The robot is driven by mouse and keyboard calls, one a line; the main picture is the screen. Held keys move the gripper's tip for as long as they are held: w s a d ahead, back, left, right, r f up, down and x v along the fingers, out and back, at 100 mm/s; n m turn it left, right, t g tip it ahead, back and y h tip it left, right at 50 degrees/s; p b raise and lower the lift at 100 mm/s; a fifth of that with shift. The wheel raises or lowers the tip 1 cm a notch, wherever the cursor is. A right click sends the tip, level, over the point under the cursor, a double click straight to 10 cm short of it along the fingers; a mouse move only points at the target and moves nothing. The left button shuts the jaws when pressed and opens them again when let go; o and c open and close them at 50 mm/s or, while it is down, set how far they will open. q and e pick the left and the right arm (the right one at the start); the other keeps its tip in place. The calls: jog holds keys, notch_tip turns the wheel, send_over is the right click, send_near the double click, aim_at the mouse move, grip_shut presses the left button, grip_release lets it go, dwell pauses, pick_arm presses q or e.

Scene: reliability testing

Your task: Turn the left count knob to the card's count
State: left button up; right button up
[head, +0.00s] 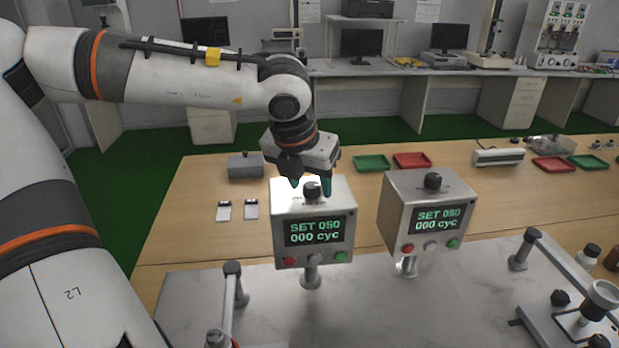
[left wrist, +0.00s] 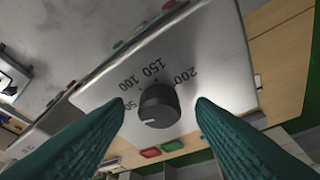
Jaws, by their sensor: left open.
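The left count knob (head: 312,190), black and round, sits on top of the left grey box (head: 334,258). Its screen (head: 315,231) reads "SET 050" and "000 cyc". My left gripper (head: 311,184) is open above this box, its green fingers on either side of the knob. In the left wrist view the knob (left wrist: 158,105) stands between the fingertips (left wrist: 161,104) with gaps on both sides. Its white mark faces lower left; scale numbers 50, 100, 150 and 200 show. Two small cards (head: 224,211) (head: 251,209) lie left of the box; their text is unreadable. My right gripper is not in view.
A second box (head: 392,215) with its own knob (head: 432,181) stands to the right, also reading "SET 050". Green (head: 372,163) and red (head: 412,160) trays and a grey block (head: 245,166) lie behind. Metal-handled fixtures flank the front plate (head: 420,310).

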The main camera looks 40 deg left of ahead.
pick_arm(q)
jog(key=shift+f, duration=0.1)
jog(key=c, duration=1)
jog(key=shift+o, duration=0.2)
